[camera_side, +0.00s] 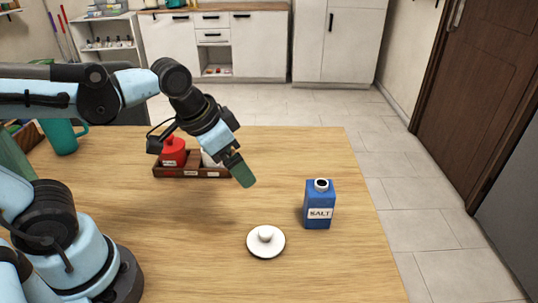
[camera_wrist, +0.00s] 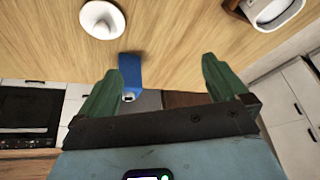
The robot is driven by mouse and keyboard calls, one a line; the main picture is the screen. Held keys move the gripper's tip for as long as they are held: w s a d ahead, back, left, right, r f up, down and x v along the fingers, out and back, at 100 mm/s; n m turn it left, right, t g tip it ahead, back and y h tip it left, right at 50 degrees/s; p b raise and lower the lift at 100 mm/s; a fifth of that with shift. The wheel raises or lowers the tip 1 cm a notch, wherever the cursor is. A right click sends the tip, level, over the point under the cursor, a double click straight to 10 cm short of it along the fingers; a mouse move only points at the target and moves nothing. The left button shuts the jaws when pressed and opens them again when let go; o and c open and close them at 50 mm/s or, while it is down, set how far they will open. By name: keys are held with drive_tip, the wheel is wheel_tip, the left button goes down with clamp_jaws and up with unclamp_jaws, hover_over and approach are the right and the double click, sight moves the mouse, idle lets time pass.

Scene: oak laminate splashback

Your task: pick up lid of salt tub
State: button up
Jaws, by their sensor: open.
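The salt tub (camera_side: 319,206) is a blue box labelled SALT with a round open neck on top. It stands upright on the table, and it also shows in the wrist view (camera_wrist: 131,72), partly behind a finger. The lid (camera_side: 266,242) is a white disc with a round knob, lying knob up on the table in front of the tub and to its left. The lid also shows in the wrist view (camera_wrist: 102,18). My gripper (camera_side: 242,172) is in the air, up and left of the tub and lid. It is open and empty, its green fingers (camera_wrist: 165,78) spread apart.
A brown tray (camera_side: 163,172) with a red container (camera_side: 173,152) and a white container, partly hidden, stands behind my gripper. A teal mug (camera_side: 62,137) is at the far left. The wooden table is clear around the lid; its right edge runs beyond the tub.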

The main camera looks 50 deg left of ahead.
drive_tip(key=d+f+m+g, duration=0.1)
drive_tip(key=d+m+g, duration=0.3)
drive_tip(key=d+m, duration=0.3)
drive_tip(key=g, duration=0.1)
hover_over(266, 231)
drive_tip(key=shift+n+y, duration=0.3)
drive_tip(key=shift+n, duration=0.1)
drive_tip(key=f, duration=0.6)
drive_tip(key=shift+w+a+f, duration=0.1)
drive_tip(key=shift+w+f, duration=0.15)
drive_tip(key=shift+f, duration=0.1)
drive_tip(key=shift+s+f, duration=0.15)
drive_tip(key=shift+f, duration=1.25)
drive_tip(key=shift+s+f, duration=0.1)
drive_tip(key=shift+f, duration=1.3)
drive_tip(key=shift+c, duration=0.2)
drive_tip(key=c, duration=0.9)
drive_tip(key=shift+r, duration=0.15)
